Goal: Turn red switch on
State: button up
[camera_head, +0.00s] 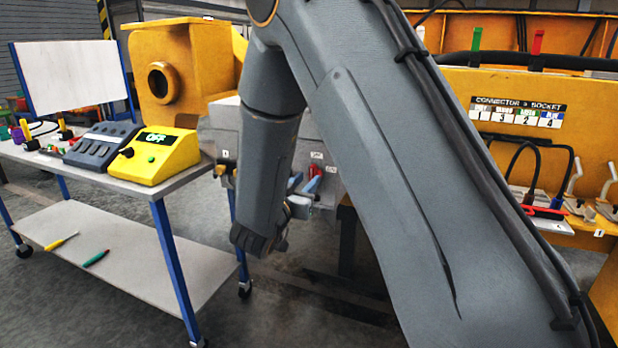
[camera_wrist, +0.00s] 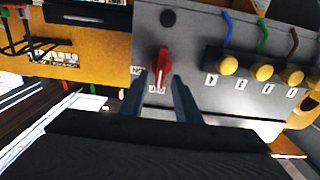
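The red switch (camera_wrist: 162,62) is a rotary knob on a grey panel (camera_wrist: 200,20) in the wrist view. A white mark shows on its lower part, and a small label sits below it, partly hidden. My gripper (camera_wrist: 160,80) is open, with one finger on each side of the knob's lower end; I cannot tell whether either finger touches it. In the head view the red switch (camera_head: 314,183) shows small on the grey box, just right of my forearm. My gripper (camera_head: 301,204) is there beside it, mostly hidden by my arm.
Several yellow knobs (camera_wrist: 264,72) with labels and coloured cables sit right of the switch in the wrist view. A cart at left carries a yellow box with an OFF display (camera_head: 155,155). A yellow connector board (camera_head: 530,105) stands at right, with cables and clamps below.

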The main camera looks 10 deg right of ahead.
jog(key=shift+x, duration=1.2)
grip_shut()
